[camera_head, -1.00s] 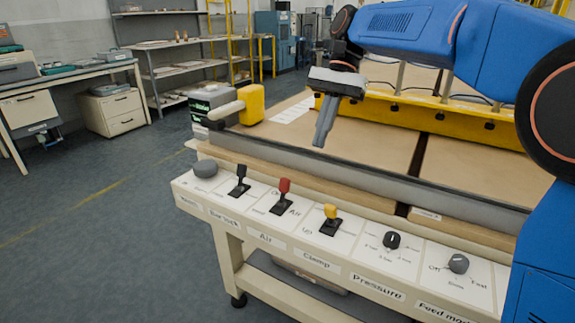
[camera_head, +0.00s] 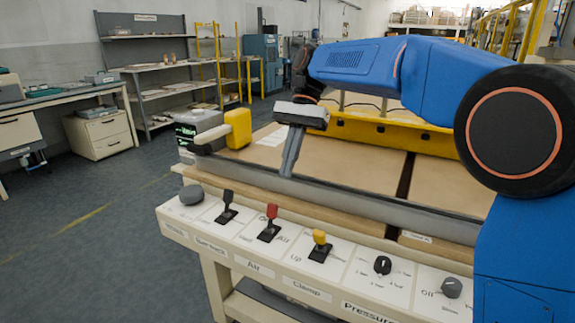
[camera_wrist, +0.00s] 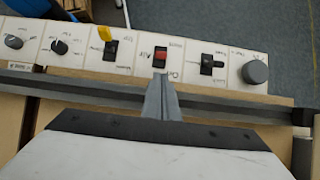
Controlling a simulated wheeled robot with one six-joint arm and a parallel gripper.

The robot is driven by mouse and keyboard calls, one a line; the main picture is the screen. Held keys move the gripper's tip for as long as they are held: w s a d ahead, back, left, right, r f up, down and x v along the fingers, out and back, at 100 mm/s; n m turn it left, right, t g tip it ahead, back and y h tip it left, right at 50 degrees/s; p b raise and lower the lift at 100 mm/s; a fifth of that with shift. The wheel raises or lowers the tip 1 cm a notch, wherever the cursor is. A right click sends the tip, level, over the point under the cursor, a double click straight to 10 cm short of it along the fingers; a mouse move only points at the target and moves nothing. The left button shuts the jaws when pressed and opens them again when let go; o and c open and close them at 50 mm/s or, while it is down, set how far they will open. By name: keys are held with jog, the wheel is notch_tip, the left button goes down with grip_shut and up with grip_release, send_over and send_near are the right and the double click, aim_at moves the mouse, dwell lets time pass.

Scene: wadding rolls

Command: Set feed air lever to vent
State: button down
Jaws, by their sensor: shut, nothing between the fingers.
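The feed air lever, with a red handle (camera_head: 272,211) on a black base, stands on the white control panel above the "Air" label. It also shows in the wrist view as a red block (camera_wrist: 160,58) on its black plate. Its handle appears toward the machine side of the base; the small position words around it are hard to read. My gripper (camera_head: 287,173) is shut and empty, pointing down above the machine's grey front rail, behind and above the lever. In the wrist view its fingertips (camera_wrist: 161,80) appear just short of the red handle, with no contact visible.
A black lever (camera_head: 228,203) stands left of the red one, and a yellow lever (camera_head: 319,238) stands right. A grey knob (camera_head: 191,195) is at the panel's left end; two more knobs are at right. A yellow block (camera_head: 238,128) sits at the rail's far end. Floor at left is clear.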

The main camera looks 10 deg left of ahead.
aim_at(271, 204)
jog(key=x, duration=0.7)
jog(key=shift+s+f, duration=0.1)
jog(key=shift+s+t, duration=0.2)
jog(key=shift+t, duration=0.1)
jog(key=shift+s+a+r, duration=0.1)
jog(key=shift+r, duration=0.15)
jog(key=shift+s+a+r+t+h, duration=0.15)
jog(key=shift+s+t+h, duration=0.15)
jog(key=shift+t, duration=0.2)
jog(key=shift+s+a+r+t+h, duration=0.1)
jog(key=shift+s+r+t+h, duration=0.1)
jog(key=shift+s+t, duration=0.25)
jog(key=shift+s+a+r+t+h, duration=0.15)
jog(key=shift+s+t, duration=0.2)
jog(key=shift+t, duration=0.2)
jog(key=shift+s+a+r+t+h, duration=0.15)
jog(key=shift+s+t, duration=0.2)
jog(key=shift+t, duration=0.15)
jog(key=shift+s+a+r+t+h, duration=0.1)
jog(key=shift+s+a+t+h, duration=0.15)
jog(key=shift+s+t, duration=0.5)
jog(key=shift+s, duration=0.3)
